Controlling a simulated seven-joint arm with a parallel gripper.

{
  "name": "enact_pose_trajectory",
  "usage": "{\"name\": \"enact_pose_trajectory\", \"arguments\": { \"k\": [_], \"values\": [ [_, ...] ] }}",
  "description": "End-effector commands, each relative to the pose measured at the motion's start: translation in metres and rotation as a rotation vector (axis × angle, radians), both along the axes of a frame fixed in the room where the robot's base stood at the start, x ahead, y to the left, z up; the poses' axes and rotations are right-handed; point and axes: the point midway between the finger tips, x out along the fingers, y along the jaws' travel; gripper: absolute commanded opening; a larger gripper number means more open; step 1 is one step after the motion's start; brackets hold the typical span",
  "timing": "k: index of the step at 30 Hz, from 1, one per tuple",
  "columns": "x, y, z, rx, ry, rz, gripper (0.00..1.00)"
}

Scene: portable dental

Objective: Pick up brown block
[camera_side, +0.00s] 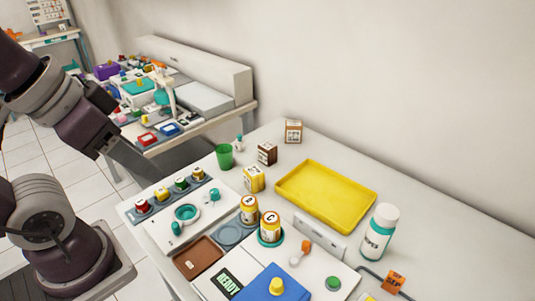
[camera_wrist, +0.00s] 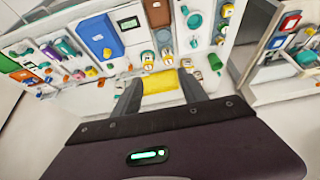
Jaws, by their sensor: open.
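A small dark brown block (camera_side: 267,153) with a pale label stands upright on the white table in the side view, behind a yellow box (camera_side: 253,179). Another box, brown and white (camera_side: 293,131), stands further back by the wall. My gripper (camera_side: 150,175) is at the left in the side view, apart from the brown block and left of it. In the wrist view my gripper (camera_wrist: 160,77) has its two fingers spread, with nothing held between them. I cannot clearly pick out the brown block in the wrist view.
A yellow tray (camera_side: 325,166) lies right of the brown block, and a green cup (camera_side: 225,157) stands left of it. Two labelled cans (camera_side: 269,229), a brown tray (camera_side: 198,267) and a white bottle (camera_side: 384,220) are nearer the front. The wall runs behind.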

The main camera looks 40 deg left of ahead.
Motion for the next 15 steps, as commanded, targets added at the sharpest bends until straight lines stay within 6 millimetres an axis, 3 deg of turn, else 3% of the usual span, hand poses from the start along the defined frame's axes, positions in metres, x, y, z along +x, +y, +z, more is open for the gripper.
{"name": "enact_pose_trajectory", "arguments": {
  "k": [1, 3, 12, 14, 15],
  "values": [
    [0.000, 0.000, 0.000, 0.000, 0.000, 0.000, 0.62],
    [0.000, 0.000, 0.000, 0.000, 0.000, 0.000, 0.76],
    [0.002, 0.001, 0.000, 0.002, -0.001, 0.001, 0.76],
    [0.017, 0.005, 0.002, 0.014, -0.011, 0.011, 0.76],
    [0.035, 0.010, 0.004, 0.029, -0.026, 0.021, 0.76]
  ]
}}
